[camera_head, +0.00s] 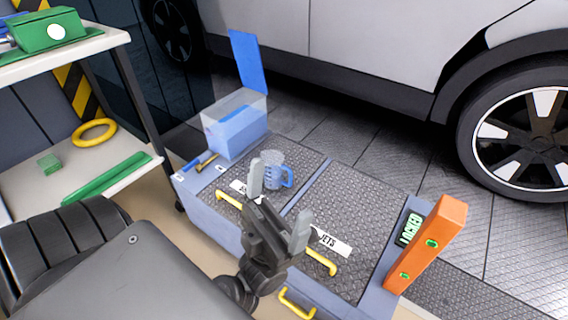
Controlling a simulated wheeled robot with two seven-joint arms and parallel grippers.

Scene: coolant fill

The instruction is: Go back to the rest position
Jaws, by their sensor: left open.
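My left gripper (278,203) is open and empty, its two grey fingers spread apart above the near side of the low workbench top (325,195). A clear jug with a blue handle (275,171) stands upright on the bench just behind the fingers, apart from them as far as I can tell. A clear tank with blue liquid (236,125) stands at the bench's far left, its blue lid (248,62) swung up. My right gripper does not show.
An orange post with green buttons (431,245) stands at the bench's right end. Yellow handles (297,303) stick out at the front. A white shelf (105,187) on the left holds green parts and a yellow ring (94,132). A car (380,45) stands behind.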

